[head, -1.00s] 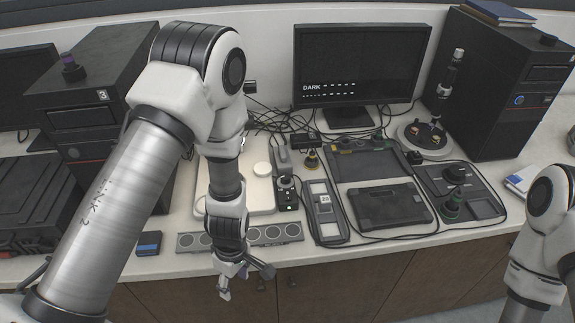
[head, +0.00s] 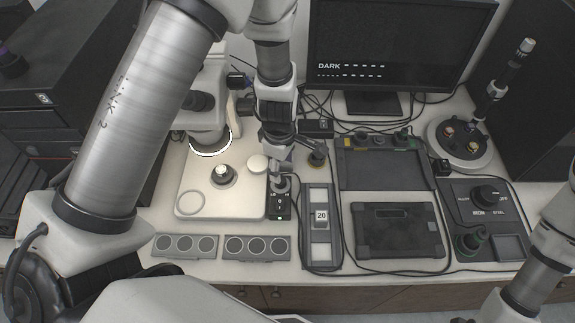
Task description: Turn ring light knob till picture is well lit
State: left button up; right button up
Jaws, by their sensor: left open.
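The small black control box (head: 279,206) stands on the table right of the white microscope base, with a round knob (head: 281,184) at its upper end. My left gripper (head: 279,172) is open and points down right at the knob, partly hiding it. I cannot tell whether the fingers touch the knob. The monitor (head: 400,45) is dark and reads "DARK". My right gripper is out of view; part of my right arm shows at the lower right.
A slide holder marked 20 (head: 320,250), a black tray (head: 384,175) and a tablet-like case (head: 398,230) lie to the right. A round stand (head: 459,155) and a dial panel (head: 488,196) are farther right. Two plates with round wells line the front edge.

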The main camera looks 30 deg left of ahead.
aim_at(282, 179)
pick_arm(q)
jog(key=f, duration=0.1)
jog(key=s+f+b, duration=0.1)
jog(key=f, duration=0.1)
jog(key=shift+s+f, duration=0.15)
jog(key=shift+w+f+b, duration=0.2)
jog(key=shift+f, duration=0.35)
jog(key=shift+w+f+b, duration=0.15)
jog(key=shift+w+f, duration=0.05)
jog(key=shift+f, duration=0.35)
jog(key=shift+w+f, duration=0.15)
jog(key=shift+w, duration=0.1)
jog(key=shift+s, duration=0.15)
jog(key=shift+c, duration=0.3)
jog(key=shift+s+r, duration=0.2)
jog(key=shift+r, duration=0.05)
jog(key=c, duration=0.6)
grip_shut()
jog(key=shift+f, duration=0.1)
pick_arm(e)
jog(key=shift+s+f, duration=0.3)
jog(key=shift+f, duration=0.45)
